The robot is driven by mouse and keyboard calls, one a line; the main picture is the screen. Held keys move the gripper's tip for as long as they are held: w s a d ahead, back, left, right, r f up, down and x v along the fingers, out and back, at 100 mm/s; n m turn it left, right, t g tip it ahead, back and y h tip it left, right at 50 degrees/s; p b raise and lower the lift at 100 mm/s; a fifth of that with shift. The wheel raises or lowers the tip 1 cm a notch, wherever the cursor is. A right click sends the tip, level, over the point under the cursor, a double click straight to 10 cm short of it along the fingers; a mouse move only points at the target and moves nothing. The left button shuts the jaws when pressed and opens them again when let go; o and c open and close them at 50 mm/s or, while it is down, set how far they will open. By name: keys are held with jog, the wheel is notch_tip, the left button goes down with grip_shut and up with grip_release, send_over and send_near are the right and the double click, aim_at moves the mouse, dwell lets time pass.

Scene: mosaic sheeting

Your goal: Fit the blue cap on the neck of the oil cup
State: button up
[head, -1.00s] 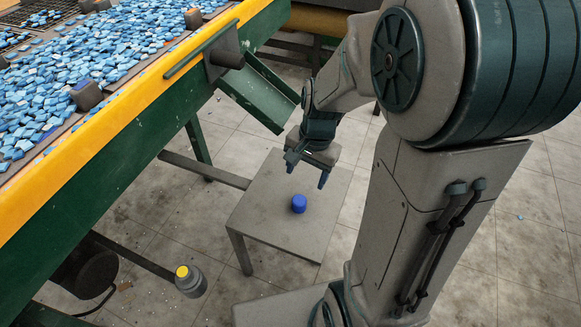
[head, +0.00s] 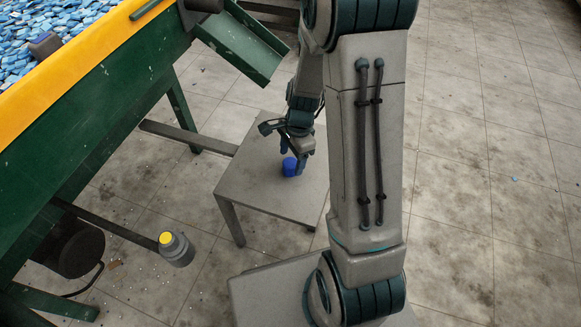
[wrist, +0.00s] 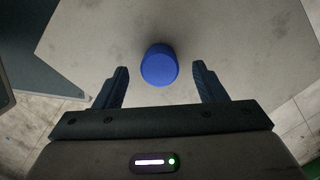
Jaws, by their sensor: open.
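The blue cap (head: 290,167) stands on the small grey table (head: 237,190). In the wrist view the cap (wrist: 159,65) lies between and a little beyond the tips of my gripper (wrist: 160,78). My gripper is open and empty, with a finger to each side of the cap and clear space between. In the head view my gripper (head: 292,158) is down close at the cap, and one finger partly covers it.
The green and yellow conveyor frame (head: 95,105), loaded with blue tiles (head: 25,45), runs along the left. A green chute (head: 238,40) hangs beyond the table. A dark round motor (head: 75,250) sits left of the oil cup. Open floor lies right.

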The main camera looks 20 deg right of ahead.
jog(key=f, duration=0.1)
jog(key=f+b, duration=0.1)
jog(key=f, duration=0.1)
jog(key=shift+a, duration=0.3)
jog(key=shift+r, duration=0.15)
jog(key=c, duration=1.1)
jog(key=shift+r, duration=0.1)
jog(key=shift+c, duration=0.2)
